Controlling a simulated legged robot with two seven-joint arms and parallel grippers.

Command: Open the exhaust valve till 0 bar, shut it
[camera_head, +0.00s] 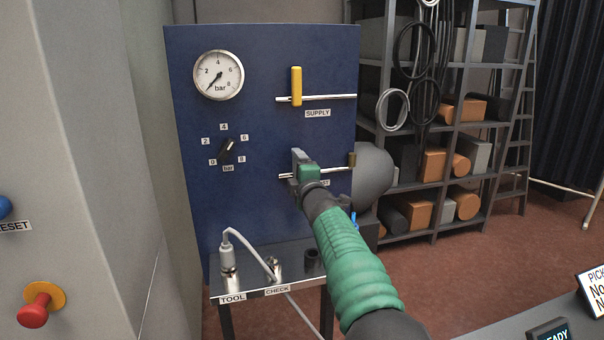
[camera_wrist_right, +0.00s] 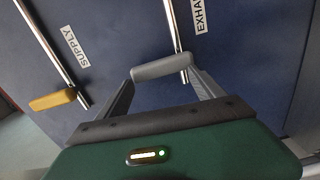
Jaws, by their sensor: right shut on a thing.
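The exhaust valve's grey handle (camera_wrist_right: 162,68) lies across its pipe in the right wrist view, between the fingers of my right gripper (camera_wrist_right: 160,80). My right gripper is shut on it. In the head view my right gripper (camera_head: 303,165) is at the exhaust pipe (camera_head: 333,171) and hides most of the handle. The EXHAUST label shows in part in the right wrist view (camera_wrist_right: 200,15). The round pressure gauge (camera_head: 219,75) has its needle pointing lower left, near 0 bar. My left gripper is not in view.
The yellow supply handle (camera_head: 296,86) stands upright across its pipe, above the exhaust valve. A black knob (camera_head: 228,149) sits on a bar scale. A white hose (camera_head: 248,250) curves from TOOL to CHECK on the shelf. A grey rounded tank (camera_head: 373,175) stands right of the panel.

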